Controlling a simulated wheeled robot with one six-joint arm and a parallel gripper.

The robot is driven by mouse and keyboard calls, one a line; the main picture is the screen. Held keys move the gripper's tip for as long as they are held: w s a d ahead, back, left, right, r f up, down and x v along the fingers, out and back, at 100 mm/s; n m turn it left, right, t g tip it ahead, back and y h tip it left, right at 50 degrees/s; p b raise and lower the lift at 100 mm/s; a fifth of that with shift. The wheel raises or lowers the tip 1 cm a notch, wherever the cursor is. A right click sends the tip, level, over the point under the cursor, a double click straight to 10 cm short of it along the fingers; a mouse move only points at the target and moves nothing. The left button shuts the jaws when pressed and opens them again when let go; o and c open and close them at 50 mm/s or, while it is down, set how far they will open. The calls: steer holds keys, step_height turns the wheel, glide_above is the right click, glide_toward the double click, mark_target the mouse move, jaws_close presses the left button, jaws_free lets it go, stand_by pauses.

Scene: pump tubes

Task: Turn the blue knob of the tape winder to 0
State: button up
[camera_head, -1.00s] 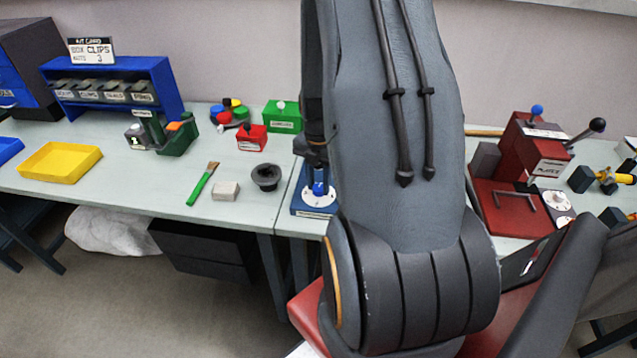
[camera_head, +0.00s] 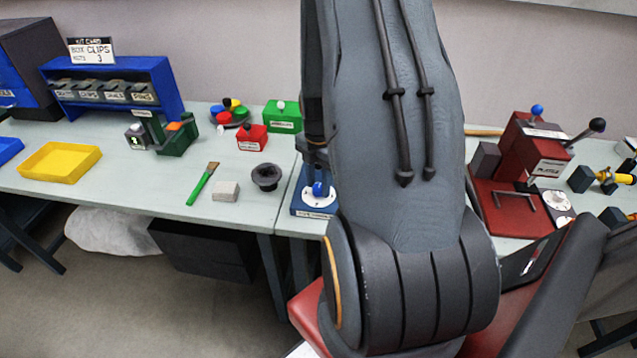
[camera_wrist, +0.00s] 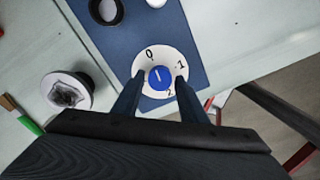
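The blue knob (camera_wrist: 160,78) sits at the middle of a white dial marked 0, 1 and 2 on the tape winder's blue base (camera_wrist: 194,38). A pale line on the knob slants towards the upper left, roughly towards the 0; its exact aim is too small to tell. In the head view the knob (camera_head: 319,190) shows beside my arm, on the blue base (camera_head: 300,205). My gripper (camera_wrist: 160,80) is open, one finger on each side of the knob, with visible gaps. I cannot tell how far the tips are above the dial.
A dark ring-shaped part (camera_wrist: 106,11) stands on the same base. A dark cup (camera_wrist: 67,91) stands left of the base on the table. A white block (camera_head: 226,191) and a green-handled brush (camera_head: 203,184) lie further left. A red machine (camera_head: 520,165) stands to the right.

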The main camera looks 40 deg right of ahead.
steer(key=m, duration=0.7)
steer(key=shift+m, duration=0.4)
steer(key=m, duration=0.3)
steer(key=shift+m, duration=0.3)
steer(key=m, duration=0.3)
steer(key=shift+m, duration=0.4)
steer(key=shift+c, duration=0.3)
